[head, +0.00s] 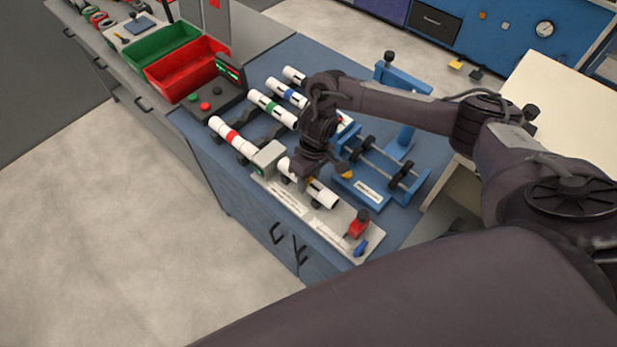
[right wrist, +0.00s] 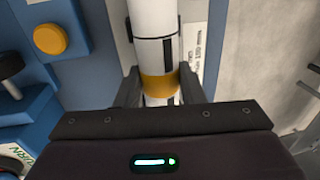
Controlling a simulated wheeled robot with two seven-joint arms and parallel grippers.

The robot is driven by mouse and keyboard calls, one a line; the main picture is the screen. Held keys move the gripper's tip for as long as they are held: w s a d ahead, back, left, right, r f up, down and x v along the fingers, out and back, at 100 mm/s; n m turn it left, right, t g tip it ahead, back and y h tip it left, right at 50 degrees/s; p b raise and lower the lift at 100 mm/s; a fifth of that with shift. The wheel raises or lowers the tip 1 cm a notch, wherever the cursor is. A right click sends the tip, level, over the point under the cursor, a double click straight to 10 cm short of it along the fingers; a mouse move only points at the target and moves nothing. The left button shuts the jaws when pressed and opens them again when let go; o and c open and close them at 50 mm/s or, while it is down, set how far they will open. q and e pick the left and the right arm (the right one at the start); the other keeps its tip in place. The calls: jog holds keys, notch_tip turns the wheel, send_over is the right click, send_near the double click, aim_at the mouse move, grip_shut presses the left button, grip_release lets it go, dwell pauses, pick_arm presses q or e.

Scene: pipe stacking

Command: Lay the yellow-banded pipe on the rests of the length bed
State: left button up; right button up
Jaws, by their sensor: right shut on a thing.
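The yellow-banded pipe (head: 325,196) is white, with its yellow band (right wrist: 158,84) showing between the fingers in the right wrist view. My right gripper (head: 308,179) is shut on it at the band. The pipe lies lengthwise along the pale length bed (head: 345,240), directly over it, between a grey block (head: 268,157) and a red clamp (head: 358,223). The gripper hides part of the pipe and most of the rests, so I cannot tell whether the pipe touches them. My left gripper is not in view.
Red-banded (head: 232,136), green-banded (head: 272,110) and blue-banded (head: 287,94) pipes lie on dark rests behind. A blue roller fixture (head: 375,180) stands close on the right, with a yellow knob (right wrist: 50,39). A control box (head: 216,97) and red bin (head: 187,68) are at the back left.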

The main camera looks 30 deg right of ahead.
jog(key=shift+f, duration=0.45)
jog(key=o, duration=1.1)
jog(key=r, duration=0.5)
jog(key=d+r, duration=0.1)
jog(key=r, duration=0.1)
jog(key=shift+w+d+r, duration=0.1)
jog(key=shift+w+r, duration=0.1)
jog(key=shift+r, duration=0.15)
